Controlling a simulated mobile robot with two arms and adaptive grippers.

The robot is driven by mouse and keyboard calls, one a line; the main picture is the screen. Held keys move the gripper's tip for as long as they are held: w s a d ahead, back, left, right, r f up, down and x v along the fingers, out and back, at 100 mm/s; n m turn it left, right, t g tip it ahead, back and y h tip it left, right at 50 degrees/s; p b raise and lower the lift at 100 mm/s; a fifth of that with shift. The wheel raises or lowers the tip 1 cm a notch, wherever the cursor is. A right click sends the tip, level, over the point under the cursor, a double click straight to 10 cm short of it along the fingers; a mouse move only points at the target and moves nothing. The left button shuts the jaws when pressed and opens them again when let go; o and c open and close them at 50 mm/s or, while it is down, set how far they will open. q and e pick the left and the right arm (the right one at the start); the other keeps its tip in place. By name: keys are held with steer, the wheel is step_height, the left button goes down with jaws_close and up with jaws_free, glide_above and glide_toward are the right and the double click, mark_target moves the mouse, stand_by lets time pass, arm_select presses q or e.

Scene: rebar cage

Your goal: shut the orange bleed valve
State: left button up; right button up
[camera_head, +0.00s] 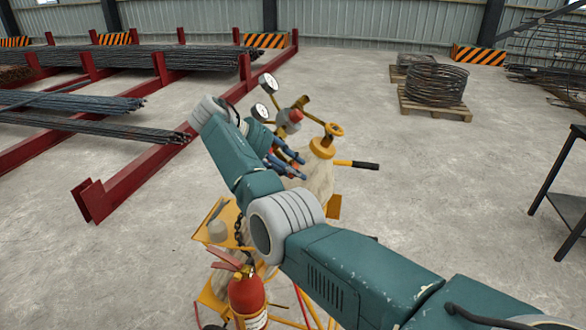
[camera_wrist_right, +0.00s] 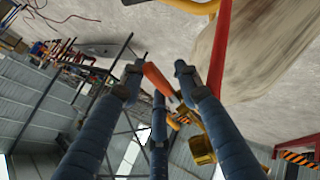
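The orange bleed valve shows in the right wrist view as an orange lever (camera_wrist_right: 157,82) beside brass fittings (camera_wrist_right: 201,149). My right gripper (camera_head: 292,163) points at the pale gas cylinder below the regulator (camera_head: 291,117). In the right wrist view its blue-grey fingers (camera_wrist_right: 158,80) are spread, with the orange lever in the gap between their tips. I cannot tell whether a finger touches it. My left gripper is not in view.
Two round gauges (camera_head: 267,83) and a yellow handwheel (camera_head: 334,129) sit by the regulator. A black-gripped handle (camera_head: 364,165) sticks out to the right. A red fire extinguisher (camera_head: 247,295) hangs low on the yellow cart.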

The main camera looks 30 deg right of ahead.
steer(key=shift+r, duration=0.1)
steer(key=s+v, duration=0.1)
steer(key=v, duration=0.6)
steer(key=shift+w, duration=0.5)
steer(key=shift+a, duration=0.2)
